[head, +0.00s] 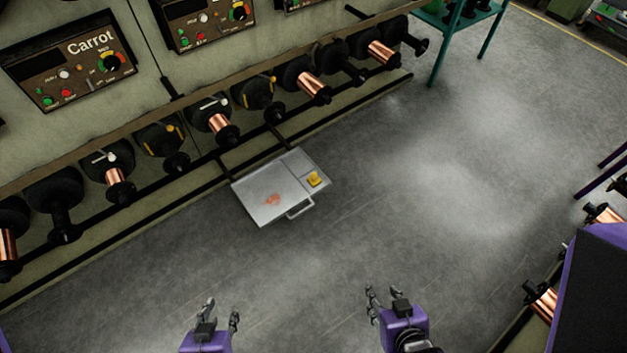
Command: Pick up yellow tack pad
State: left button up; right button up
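A small yellow pad (314,179) lies on the right part of a flat grey metal tray (258,196) that sits low by the spool rack. The tray has a handle at its front edge, a dividing line and an orange-red mark on its left part. My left gripper (221,314) is open and empty at the bottom of the view, well in front of the tray. My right gripper (386,296) is open and empty, further right and also apart from the tray and the pad.
A long rack of spools (218,122), some wound with copper wire, runs along the wall under control panels (68,60). A green table (460,22) stands at the back right. More copper spools (543,298) are at the right edge. The grey floor (440,180) between is clear.

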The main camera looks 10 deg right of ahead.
aim_at(314, 180)
jog(key=i+j+u, duration=0.15)
jog(key=i, duration=0.65)
jog(key=i+j+u, duration=0.1)
jog(key=i, duration=0.75)
